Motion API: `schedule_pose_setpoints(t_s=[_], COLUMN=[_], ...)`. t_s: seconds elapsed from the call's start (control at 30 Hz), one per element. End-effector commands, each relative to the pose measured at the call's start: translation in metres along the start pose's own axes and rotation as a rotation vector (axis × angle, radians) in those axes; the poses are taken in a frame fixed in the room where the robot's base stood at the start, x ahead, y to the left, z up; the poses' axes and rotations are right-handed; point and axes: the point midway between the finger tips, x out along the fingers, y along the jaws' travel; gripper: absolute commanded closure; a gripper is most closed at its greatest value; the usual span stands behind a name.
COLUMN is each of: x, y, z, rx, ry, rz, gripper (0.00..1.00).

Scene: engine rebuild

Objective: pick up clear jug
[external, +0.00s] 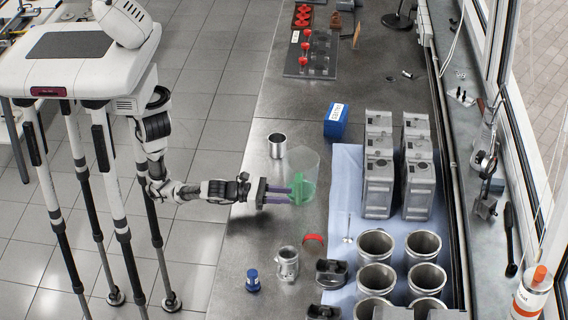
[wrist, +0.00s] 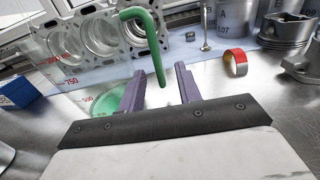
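The clear jug (external: 305,162) stands on the grey workbench. It is see-through with a green handle and green base. In the wrist view the jug's clear wall (wrist: 62,88) with red volume marks is at the left, and its hooked green handle (wrist: 154,42) hangs down in the middle. My gripper (external: 284,195) reaches in level from the left at the jug's handle side. In the wrist view my gripper (wrist: 160,88) has its two purple fingers apart, one on each side of the handle's lower end. I cannot tell whether either finger touches it.
A metal cylinder (external: 277,146) stands just left behind the jug. A red ring (external: 314,239), a metal part (external: 287,263) and a small blue bottle (external: 253,280) are nearer the front. Engine blocks (external: 379,182) stand on a blue cloth (external: 346,164) to the right.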

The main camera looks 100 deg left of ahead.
Motion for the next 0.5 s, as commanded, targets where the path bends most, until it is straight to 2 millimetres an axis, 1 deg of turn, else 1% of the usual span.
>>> schedule_pose_setpoints(t_s=[0.03, 0.2, 0.3, 0.4, 0.5], x=[0.007, 0.035, 0.047, 0.052, 0.053], y=[-0.001, -0.001, -0.001, -0.001, -0.001], z=[0.003, 0.004, 0.003, 0.002, 0.001], rx=[-0.001, -0.003, -0.002, -0.002, -0.002], ry=[0.000, 0.000, 0.000, -0.001, -0.002], rz=[0.000, -0.001, -0.002, -0.002, -0.003], gripper=[0.66, 0.66, 0.66, 0.66, 0.66])
